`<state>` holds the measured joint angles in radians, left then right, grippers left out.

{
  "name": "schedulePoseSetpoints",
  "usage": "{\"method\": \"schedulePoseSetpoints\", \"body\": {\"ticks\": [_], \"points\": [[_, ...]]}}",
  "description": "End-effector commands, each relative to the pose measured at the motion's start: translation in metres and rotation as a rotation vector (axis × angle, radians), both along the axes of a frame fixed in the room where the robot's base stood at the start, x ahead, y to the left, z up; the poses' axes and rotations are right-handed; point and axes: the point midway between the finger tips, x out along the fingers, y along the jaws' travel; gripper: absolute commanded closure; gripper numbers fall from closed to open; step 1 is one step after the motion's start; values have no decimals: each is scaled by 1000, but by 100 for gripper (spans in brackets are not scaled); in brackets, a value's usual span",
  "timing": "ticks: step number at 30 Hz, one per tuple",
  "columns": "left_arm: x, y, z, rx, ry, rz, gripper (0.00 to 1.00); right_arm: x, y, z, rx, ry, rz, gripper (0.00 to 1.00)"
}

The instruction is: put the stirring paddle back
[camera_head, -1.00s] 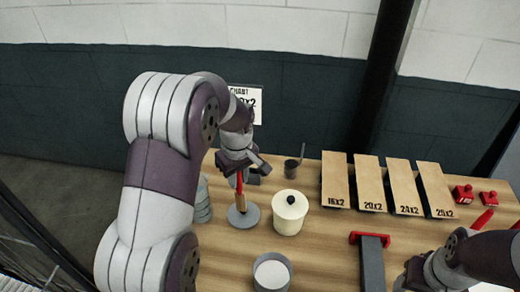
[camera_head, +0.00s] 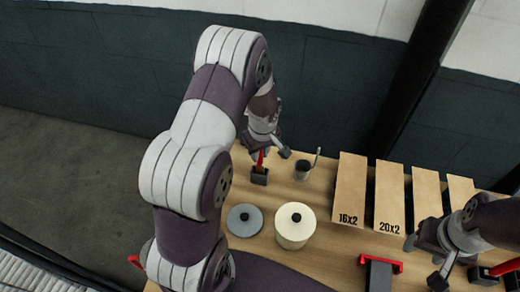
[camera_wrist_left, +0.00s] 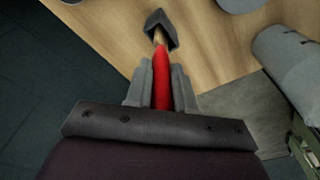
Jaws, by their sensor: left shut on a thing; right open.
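My left gripper (camera_head: 264,148) is shut on the stirring paddle's red handle (camera_head: 260,160), which also shows between the fingers in the left wrist view (camera_wrist_left: 161,80). The paddle's short visible wooden part (camera_wrist_left: 158,37) meets the mouth of a dark holder (camera_wrist_left: 161,22) there. In the head view the handle stands nearly upright at the same dark holder (camera_head: 259,177). The paddle's lower end is hidden, so its depth inside the holder cannot be told. My right gripper (camera_head: 424,262) is open and empty at the right of the table.
A grey disc with a dark knob (camera_head: 244,220) and a cream lidded jar (camera_head: 295,228) stand in front of the holder. A dark cup with a thin stick (camera_head: 302,172) stands to its right.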

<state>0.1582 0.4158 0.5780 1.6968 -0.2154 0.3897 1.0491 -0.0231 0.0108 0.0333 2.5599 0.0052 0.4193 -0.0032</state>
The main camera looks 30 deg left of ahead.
Motion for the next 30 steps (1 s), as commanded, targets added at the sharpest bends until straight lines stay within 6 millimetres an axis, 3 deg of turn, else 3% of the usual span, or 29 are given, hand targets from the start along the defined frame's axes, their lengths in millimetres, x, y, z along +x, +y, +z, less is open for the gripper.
{"method": "schedulePoseSetpoints", "body": {"ticks": [10, 11, 12, 13, 24, 30], "points": [[0, 0, -6, 0, -1, 0, 100, 0, 0, -5, 0, 0, 0, 44], [0, 0, -5, 0, -1, 0, 70, 0, 0, -4, 0, 0, 0, 44], [0, 0, -4, 0, -1, 0, 57, 0, 0, -4, 0, 0, 0, 44], [0, 0, -4, 0, -1, 0, 51, 0, 0, -3, 0, 0, 0, 44], [1, 0, 3, 0, -4, 0, 51, 0, 0, -1, 0, 0, 0, 44], [0, -4, 40, 0, -9, 0, 51, 0, 0, -14, 0, 0, 0, 44]]}}
